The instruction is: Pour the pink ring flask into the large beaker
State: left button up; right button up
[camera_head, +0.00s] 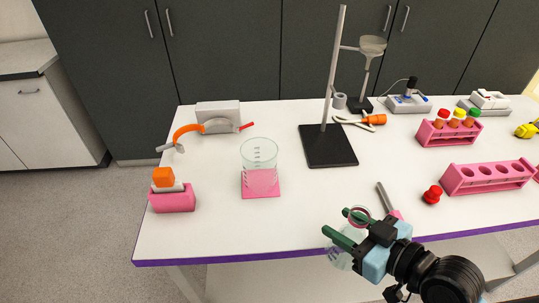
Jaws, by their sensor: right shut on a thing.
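The large beaker (258,156) is clear glass and stands upright on a pink square mat (262,194), left of centre on the table. Its lower part looks pink; I cannot tell whether this is liquid or the mat showing through. My right gripper (340,226), with green fingers, is at the table's front edge, right of and nearer than the beaker. It is shut on the pink ring flask (340,260), a clear glass flask with a pink ring near its mouth. The fingers partly hide the flask, and its contents are unclear. My left gripper is not in view.
A retort stand (330,150) with a funnel (372,46) rises behind the beaker. A pink box (172,200) stands left. Pink tube racks (487,178) and a red cap (432,194) are right. A grey-handled tool (384,196) lies near my gripper. Table between beaker and gripper is clear.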

jog(key=w+d+m+t+h, duration=0.3)
jog(key=w+d+m+h, duration=0.1)
jog(key=m+h, duration=0.3)
jog(key=shift+d+f+h, duration=0.45)
jog(key=shift+d+h, duration=0.25)
jog(key=shift+h, duration=0.1)
jog(key=shift+a, duration=0.2)
